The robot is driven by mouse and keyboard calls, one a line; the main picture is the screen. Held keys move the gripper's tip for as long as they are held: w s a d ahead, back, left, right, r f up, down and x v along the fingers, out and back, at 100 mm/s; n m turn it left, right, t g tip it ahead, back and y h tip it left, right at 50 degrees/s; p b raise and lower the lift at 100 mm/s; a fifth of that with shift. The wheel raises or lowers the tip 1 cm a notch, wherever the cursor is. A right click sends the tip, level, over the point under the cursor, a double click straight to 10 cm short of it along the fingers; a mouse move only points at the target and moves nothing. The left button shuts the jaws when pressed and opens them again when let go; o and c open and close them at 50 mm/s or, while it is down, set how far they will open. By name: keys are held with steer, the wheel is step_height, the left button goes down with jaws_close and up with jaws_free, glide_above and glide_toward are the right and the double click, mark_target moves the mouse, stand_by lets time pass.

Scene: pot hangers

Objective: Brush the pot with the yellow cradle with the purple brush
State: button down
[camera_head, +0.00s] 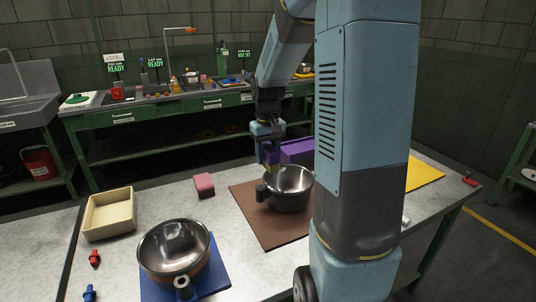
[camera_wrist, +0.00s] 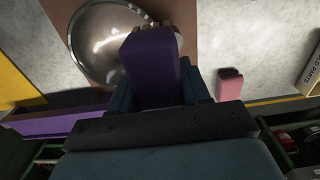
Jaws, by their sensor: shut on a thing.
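My gripper (camera_head: 267,138) is shut on the purple brush (camera_head: 268,154), which points downward. In the wrist view the brush (camera_wrist: 152,70) sits between my dark blue fingers, its tan bristles at the edge of a metal pot (camera_wrist: 98,45). This pot (camera_head: 290,188) stands on a brown mat (camera_head: 262,225), a dark handle at its left. I cannot tell whether the bristles touch it. A second metal pot (camera_head: 174,247) stands on a blue mat (camera_head: 220,275). A yellow mat (camera_head: 425,174) shows partly behind my arm. I cannot make out a yellow cradle under either visible pot.
A purple box (camera_head: 297,151) stands behind the brown mat. A pink block (camera_head: 204,185), a cream tray (camera_head: 109,214), a red peg (camera_head: 95,258) and a blue peg (camera_head: 89,292) lie at the left. My arm hides part of the table's right side.

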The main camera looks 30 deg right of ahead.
steer(key=shift+r, duration=3)
steer(key=shift+s, duration=0.1)
